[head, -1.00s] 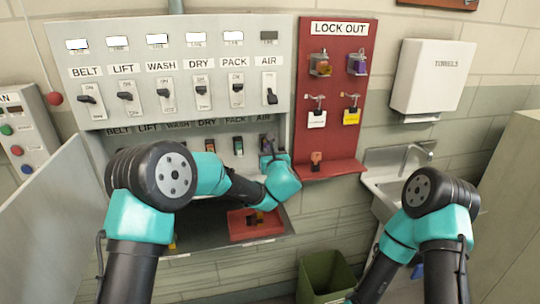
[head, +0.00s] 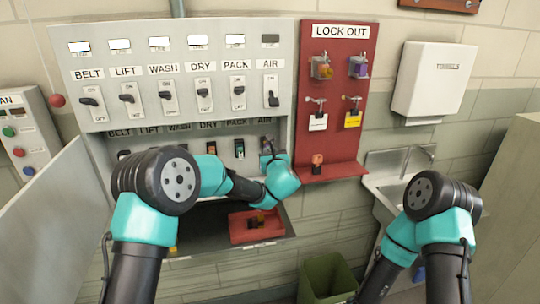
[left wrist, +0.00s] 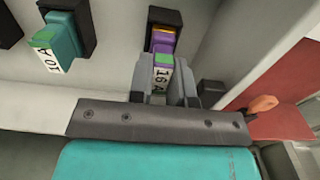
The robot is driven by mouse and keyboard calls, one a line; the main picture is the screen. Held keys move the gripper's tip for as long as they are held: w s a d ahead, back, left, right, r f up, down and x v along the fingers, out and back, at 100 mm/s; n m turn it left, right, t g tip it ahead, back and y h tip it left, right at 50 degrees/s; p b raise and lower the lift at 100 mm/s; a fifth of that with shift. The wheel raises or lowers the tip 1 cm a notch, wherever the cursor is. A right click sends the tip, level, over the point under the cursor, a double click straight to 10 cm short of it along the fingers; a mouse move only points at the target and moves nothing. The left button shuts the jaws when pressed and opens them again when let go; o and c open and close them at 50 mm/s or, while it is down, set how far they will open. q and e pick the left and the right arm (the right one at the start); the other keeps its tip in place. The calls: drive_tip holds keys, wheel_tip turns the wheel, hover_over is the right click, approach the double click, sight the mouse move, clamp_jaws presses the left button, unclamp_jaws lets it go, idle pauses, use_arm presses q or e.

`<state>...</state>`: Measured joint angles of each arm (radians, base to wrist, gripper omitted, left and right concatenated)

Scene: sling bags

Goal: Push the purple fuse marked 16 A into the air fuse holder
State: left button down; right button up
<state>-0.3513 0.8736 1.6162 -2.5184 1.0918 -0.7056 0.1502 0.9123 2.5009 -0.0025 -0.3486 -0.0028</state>
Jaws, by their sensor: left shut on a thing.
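In the left wrist view, my left gripper (left wrist: 163,90) is shut on the purple fuse (left wrist: 164,60), which has a green patch and a white label reading 16 A. The fuse's far end is at the mouth of the black air fuse holder (left wrist: 166,17), with an orange strip between them. I cannot tell how deep it sits. In the head view, my left gripper (head: 268,150) is at the holder under the AIR label, and the arm partly hides the fuse and holder. My right gripper is outside both views.
A teal fuse (left wrist: 62,42) sits in the neighbouring holder to the left. Below the panel, a red tray (head: 274,232) holds a dark and orange object. The red lockout board (head: 338,85) stands close on the right, with an orange item (head: 317,160) on its shelf.

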use_arm(q)
drive_tip(key=shift+w+a, duration=0.1)
drive_tip(key=shift+w, duration=0.5)
drive_tip(key=c, duration=1)
unclamp_jaws()
drive_tip(key=v, duration=1.7)
drive_tip(key=shift+s, duration=0.25)
